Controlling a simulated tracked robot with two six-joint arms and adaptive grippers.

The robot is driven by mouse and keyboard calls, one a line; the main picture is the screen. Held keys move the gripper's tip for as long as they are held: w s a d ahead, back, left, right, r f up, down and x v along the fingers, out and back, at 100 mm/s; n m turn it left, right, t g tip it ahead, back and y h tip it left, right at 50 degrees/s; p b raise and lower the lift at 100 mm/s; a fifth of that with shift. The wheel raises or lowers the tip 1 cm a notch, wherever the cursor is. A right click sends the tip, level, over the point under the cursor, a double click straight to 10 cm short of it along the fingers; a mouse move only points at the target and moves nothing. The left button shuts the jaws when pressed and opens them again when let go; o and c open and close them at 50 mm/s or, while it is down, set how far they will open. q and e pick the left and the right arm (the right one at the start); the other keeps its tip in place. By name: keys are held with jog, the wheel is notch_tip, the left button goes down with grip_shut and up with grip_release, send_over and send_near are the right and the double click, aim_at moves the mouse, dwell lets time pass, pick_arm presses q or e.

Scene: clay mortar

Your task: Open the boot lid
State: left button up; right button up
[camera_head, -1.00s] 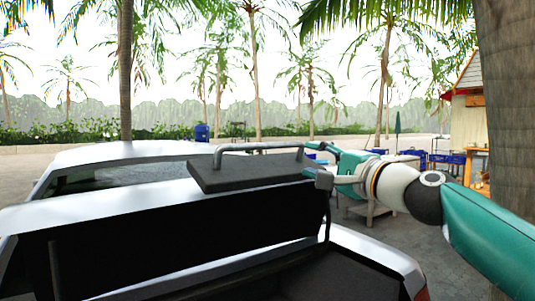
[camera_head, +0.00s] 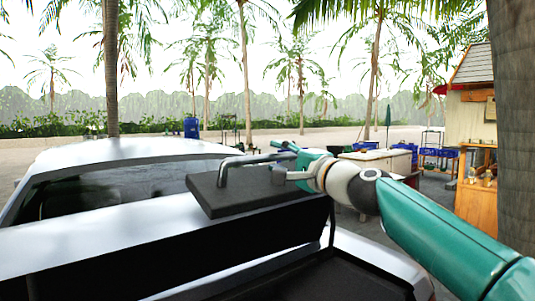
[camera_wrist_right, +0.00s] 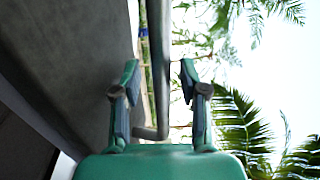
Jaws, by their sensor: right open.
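The boot lid (camera_head: 150,260) stands raised at the back of the silver car, its dark inner side facing me. A dark block (camera_head: 250,196) with a grey bar handle (camera_head: 255,159) sits at the lid's upper right. My right gripper (camera_head: 283,160) is at the right end of this handle, its arm coming in from the right. In the right wrist view my right gripper (camera_wrist_right: 160,98) is open, with the handle (camera_wrist_right: 158,55) between its fingers and gaps beside it. I cannot tell whether a finger touches it. My left gripper is not in view.
The car's roof (camera_head: 130,152) and rear window lie beyond the lid. The dark boot space (camera_head: 350,283) is open below right. A palm trunk (camera_head: 517,130) and a hut (camera_head: 472,110) stand at the right, with tables behind my arm. Paved ground lies beyond the car.

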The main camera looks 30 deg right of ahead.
jog(key=shift+w, duration=0.25)
jog(key=shift+s+a, duration=0.1)
jog(key=shift+a, duration=0.05)
jog(key=c, duration=0.3)
grip_shut()
jog(key=shift+f, duration=0.1)
